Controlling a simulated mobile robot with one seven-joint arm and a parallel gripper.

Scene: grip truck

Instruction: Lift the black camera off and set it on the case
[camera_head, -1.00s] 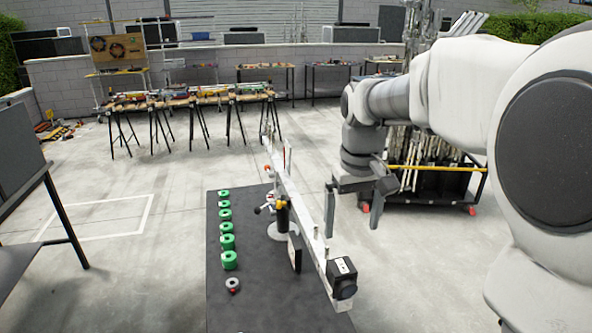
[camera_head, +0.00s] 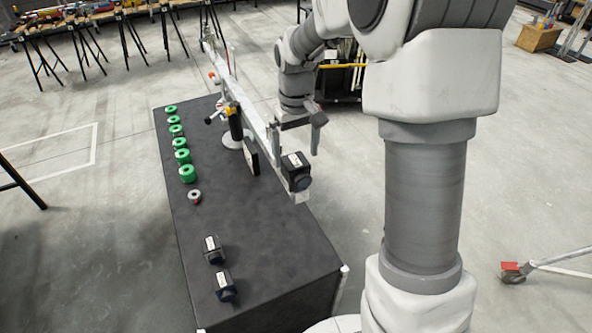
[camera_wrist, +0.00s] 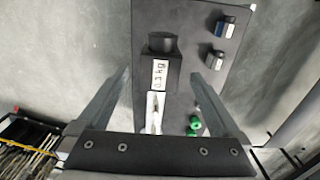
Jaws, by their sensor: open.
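The black camera (camera_head: 296,171), a dark block with a white label, sits at the near end of a pale beam (camera_head: 262,128). In the wrist view the black camera (camera_wrist: 160,66) shows its lens end and label, centred ahead of the jaws. My gripper (camera_head: 297,146) is open and empty, just behind and above the camera in the head view. In the wrist view my gripper's fingers (camera_wrist: 159,76) lie left and right of the camera, with gaps on both sides. The case (camera_head: 245,222) is the large black box below the beam; its top is mostly bare.
Two labelled dark blocks, one (camera_head: 214,250) behind the other (camera_head: 225,286), stand on the case's near part. Several green rolls (camera_head: 188,173) line its left side, with a small grey-red piece (camera_head: 194,196) nearby. A black-and-yellow post (camera_head: 235,122) stands beside the beam.

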